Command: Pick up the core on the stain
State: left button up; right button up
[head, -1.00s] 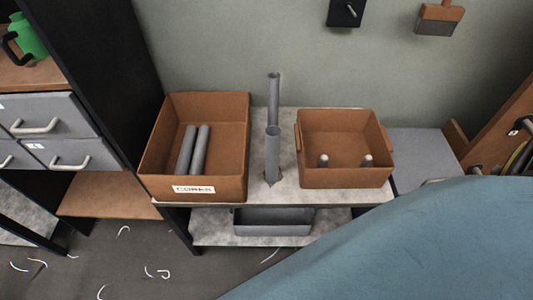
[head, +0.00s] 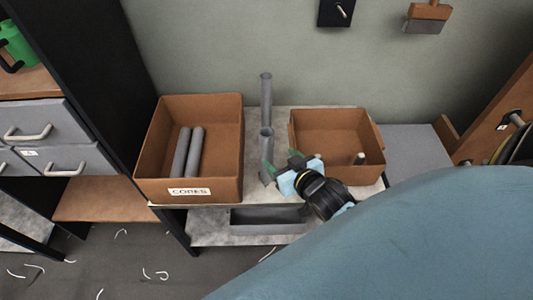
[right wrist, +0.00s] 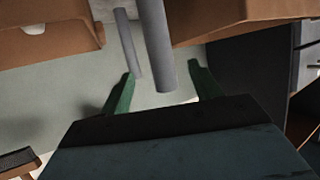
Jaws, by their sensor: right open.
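Two grey tube-shaped cores stand upright on the table between two brown boxes. The nearer core (head: 267,143) has its base partly hidden by my right gripper; a small dark patch, likely the stain (head: 265,179), shows at its foot. The other core (head: 266,95) stands behind it. My right gripper (head: 281,163) is open, its green fingers close to the nearer core from the right. In the right wrist view the nearer core (right wrist: 156,45) lies between the spread fingers (right wrist: 163,90), with gaps visible, and the farther core (right wrist: 127,40) shows beyond. My left gripper is out of view.
A brown box labelled CORES (head: 226,150) with two lying cores (head: 195,153) stands on the left. A second brown box (head: 340,124) with a small peg (head: 359,158) showing stands close on the right. A grey tray (head: 267,221) sits on the lower shelf.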

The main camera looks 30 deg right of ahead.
aim_at(270, 151)
jog(key=x, duration=0.4)
jog(key=b+x, duration=0.1)
jog(key=x, duration=0.3)
jog(key=shift+w+f+b, duration=0.1)
jog(key=shift+w+b, duration=0.05)
jog(key=shift+b, duration=0.2)
jog(key=shift+w+f, duration=0.1)
jog(key=shift+w, duration=0.25)
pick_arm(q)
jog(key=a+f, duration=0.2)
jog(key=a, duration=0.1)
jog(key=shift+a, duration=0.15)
